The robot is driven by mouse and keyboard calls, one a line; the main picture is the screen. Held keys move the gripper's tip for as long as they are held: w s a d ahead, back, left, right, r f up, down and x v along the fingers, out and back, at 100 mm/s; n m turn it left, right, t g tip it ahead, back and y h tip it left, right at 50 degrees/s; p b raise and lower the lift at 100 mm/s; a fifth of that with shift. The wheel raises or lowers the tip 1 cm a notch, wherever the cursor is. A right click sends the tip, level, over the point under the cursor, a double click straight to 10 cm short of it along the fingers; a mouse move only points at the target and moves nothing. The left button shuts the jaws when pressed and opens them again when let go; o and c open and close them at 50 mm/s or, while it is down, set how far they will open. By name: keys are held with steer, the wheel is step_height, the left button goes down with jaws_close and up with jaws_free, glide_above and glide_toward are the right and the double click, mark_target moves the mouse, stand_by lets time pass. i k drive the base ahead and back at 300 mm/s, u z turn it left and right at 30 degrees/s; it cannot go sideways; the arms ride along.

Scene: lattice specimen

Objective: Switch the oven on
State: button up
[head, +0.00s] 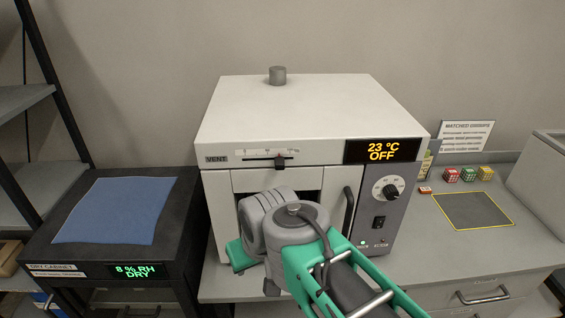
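The oven (290,112) is a white box on the bench. Its display (382,151) reads "23 °C OFF" in orange. On the grey panel below are a round dial (390,189), a black rocker switch (379,222) and a small lit indicator (363,242). A vent slider (280,161) sits above the door, and a dark door handle (348,211) is at the door's right. My grey and green arm covers the lower door. My gripper (241,256) is mostly hidden behind my wrist, in front of the door and left of the switch; its fingertips are not clear.
A black dry cabinet (185,215) with a blue cloth (115,210) stands at left, reading "8 % RH DRY". At right, several small coloured lattice cubes (468,175) sit behind a yellow-edged dark mat (473,211). A grey box (543,175) stands at far right.

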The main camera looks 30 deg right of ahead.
mark_target(379, 222)
steer(key=z, duration=2.2)
steer(key=k, duration=0.65)
steer(key=u, duration=1.3)
steer(key=i, duration=0.5)
steer(key=u, duration=0.05)
